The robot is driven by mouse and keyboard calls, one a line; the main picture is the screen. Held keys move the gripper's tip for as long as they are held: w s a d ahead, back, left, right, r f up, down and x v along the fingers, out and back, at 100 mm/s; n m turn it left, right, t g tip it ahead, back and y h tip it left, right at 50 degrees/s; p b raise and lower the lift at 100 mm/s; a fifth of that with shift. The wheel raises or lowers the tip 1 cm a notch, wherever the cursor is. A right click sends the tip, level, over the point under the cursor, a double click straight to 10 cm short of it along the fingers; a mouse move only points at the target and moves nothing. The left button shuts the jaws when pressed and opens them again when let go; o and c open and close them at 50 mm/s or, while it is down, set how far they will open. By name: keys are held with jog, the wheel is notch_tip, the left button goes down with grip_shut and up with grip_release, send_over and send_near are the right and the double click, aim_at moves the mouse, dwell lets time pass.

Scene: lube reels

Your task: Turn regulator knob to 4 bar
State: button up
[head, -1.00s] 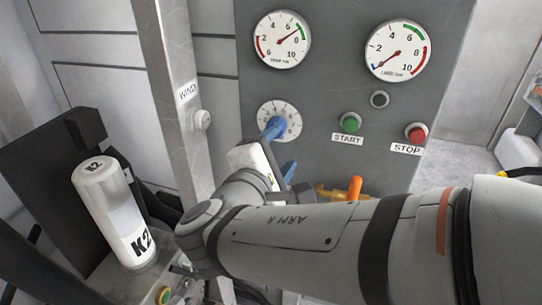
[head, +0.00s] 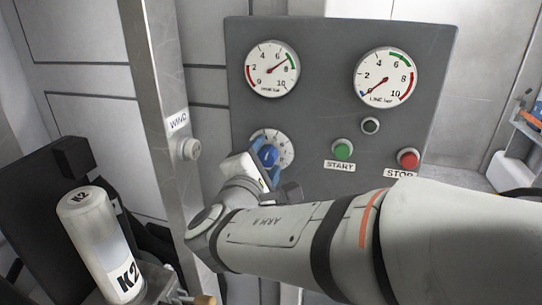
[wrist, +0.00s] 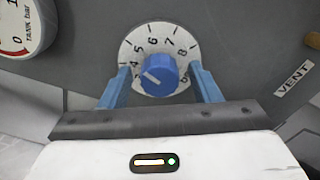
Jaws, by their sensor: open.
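The regulator knob (wrist: 159,73) is a blue round knob with a white mark, on a white numbered dial (wrist: 151,37). The mark points to the left side of the dial; its exact number is hard to tell. The knob also shows in the head view (head: 268,156). My gripper (wrist: 160,70) is open, with one blue finger at the left and one at the right of the knob. Gaps show between fingers and knob. The line gauge (head: 386,77) has its needle near 0. The tank gauge (head: 272,69) reads between 6 and 8.
A green START button (head: 342,150) and a red STOP button (head: 408,159) sit right of the dial. A grey post (head: 153,80) with a WIND knob (head: 189,148) stands at left. A white K2 cylinder (head: 100,245) stands lower left. A VENT label (wrist: 294,80) is right of the dial.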

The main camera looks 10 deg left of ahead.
jog(key=shift+c, duration=0.3)
jog(key=c, duration=0.9)
jog(key=shift+c, duration=0.2)
jog(key=shift+n, duration=0.3)
jog(key=n+p, duration=0.1)
jog(key=n, duration=0.2)
jog(key=shift+r, duration=0.1)
jog(key=shift+n+p, duration=1.05)
jog(key=shift+n, duration=0.65)
